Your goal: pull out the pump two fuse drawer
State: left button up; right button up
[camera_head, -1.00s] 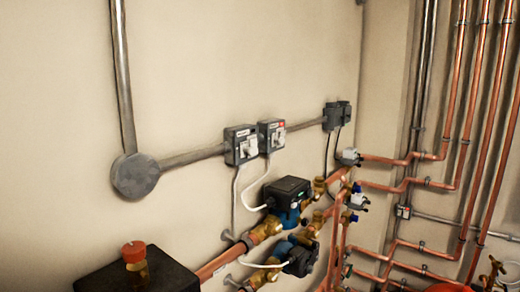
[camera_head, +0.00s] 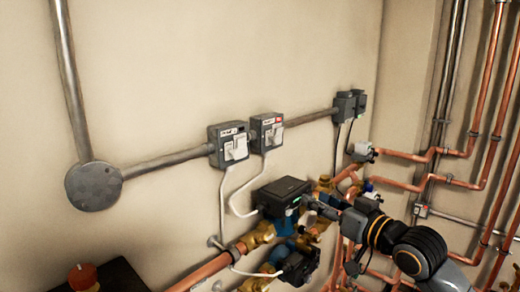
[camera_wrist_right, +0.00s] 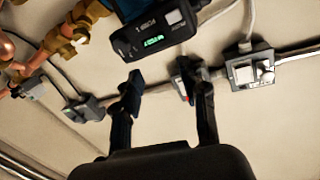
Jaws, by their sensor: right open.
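Two grey fuse boxes with white fronts sit on the wall conduit: a left one (camera_head: 228,146) and a right one (camera_head: 267,132) with a small red mark. Their labels are too small to read surely, so I cannot tell which is pump two. My right gripper (camera_head: 318,206) is open and empty, below and right of both boxes, near the black pump head. In the right wrist view the gripper (camera_wrist_right: 167,88) has its fingers apart. The right box (camera_wrist_right: 186,70) shows there partly behind one finger; the left box (camera_wrist_right: 250,73) is clear. My left gripper is out of view.
The black pump head (camera_head: 283,190) juts out below the boxes, with a lit display in the wrist view (camera_wrist_right: 152,35). White cables hang from the boxes. Dark boxes (camera_head: 348,105) sit further right. Copper pipes (camera_head: 400,155) crowd the right side. The wall above is clear.

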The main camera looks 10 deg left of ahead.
aim_at(239, 154)
jog(key=s+a+r+n+g+y, duration=0.3)
jog(key=s+a+r+n+y, duration=0.15)
jog(key=s+r, duration=0.75)
jog(key=shift+n+h, duration=0.25)
jog(key=shift+h, duration=0.2)
jog(key=p+x, duration=0.5)
jog(key=x, duration=0.7)
jog(key=shift+a, duration=0.35)
jog(key=shift+w+a+f, duration=0.1)
jog(key=shift+w+a, duration=0.3)
jog(key=shift+a, duration=0.2)
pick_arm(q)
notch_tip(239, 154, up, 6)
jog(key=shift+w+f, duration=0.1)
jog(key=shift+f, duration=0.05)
pick_arm(e)
grip_shut()
jog(key=shift+d, duration=0.1)
